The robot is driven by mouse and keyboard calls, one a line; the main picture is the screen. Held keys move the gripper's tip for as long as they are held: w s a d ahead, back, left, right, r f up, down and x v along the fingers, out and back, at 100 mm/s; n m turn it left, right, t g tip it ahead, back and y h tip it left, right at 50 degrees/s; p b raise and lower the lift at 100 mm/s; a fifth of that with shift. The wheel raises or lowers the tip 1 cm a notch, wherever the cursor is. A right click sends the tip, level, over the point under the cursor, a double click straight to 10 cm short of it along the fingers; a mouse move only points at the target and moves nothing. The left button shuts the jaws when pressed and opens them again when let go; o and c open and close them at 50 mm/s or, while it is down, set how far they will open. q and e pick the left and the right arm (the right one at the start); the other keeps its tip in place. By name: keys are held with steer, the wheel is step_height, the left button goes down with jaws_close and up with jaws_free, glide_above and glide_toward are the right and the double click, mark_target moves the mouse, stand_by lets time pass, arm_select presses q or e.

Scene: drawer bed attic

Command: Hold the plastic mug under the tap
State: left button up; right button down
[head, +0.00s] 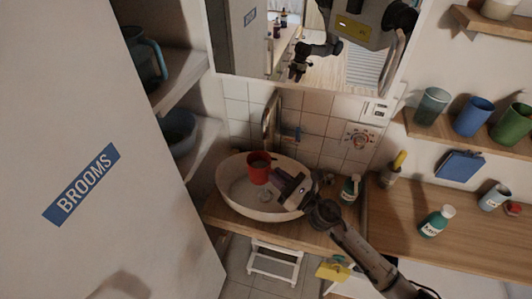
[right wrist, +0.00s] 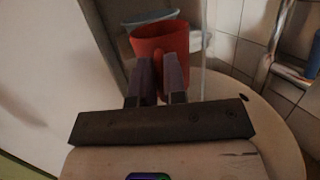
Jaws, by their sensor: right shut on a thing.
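The red plastic mug (head: 259,172) is held over the white basin, upright or nearly so. My right gripper (head: 279,178) is shut on it from the right. In the right wrist view the red mug (right wrist: 160,42) stands beyond my fingers (right wrist: 159,80), with its handle between them. The metal tap (head: 268,118) rises behind the basin, with a blue lever (head: 291,131) on its right. The mug appears just below and in front of the tap in the head view; I cannot tell whether it is directly under the spout. My left gripper is not directly visible.
The round basin (head: 232,184) sits on a wooden counter (head: 318,237). A soap bottle (head: 350,187) stands right of it. A mirror (head: 245,45) hangs above and reflects me. The door marked BROOMS (head: 80,185) fills the left. Cups stand on the right shelf (head: 470,143).

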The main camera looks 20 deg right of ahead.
steer(key=shift+s, duration=0.1)
steer(key=shift+s+a+r+p, duration=0.2)
steer(key=shift+s+a+p, duration=0.25)
steer(key=shift+s+a, duration=0.05)
steer(key=s+a+p, duration=0.2)
steer(key=s+a, duration=0.2)
steer(key=shift+s+r, duration=0.3)
steer(key=shift+s, duration=0.05)
steer(key=shift+d, duration=0.1)
stand_by(0.4)
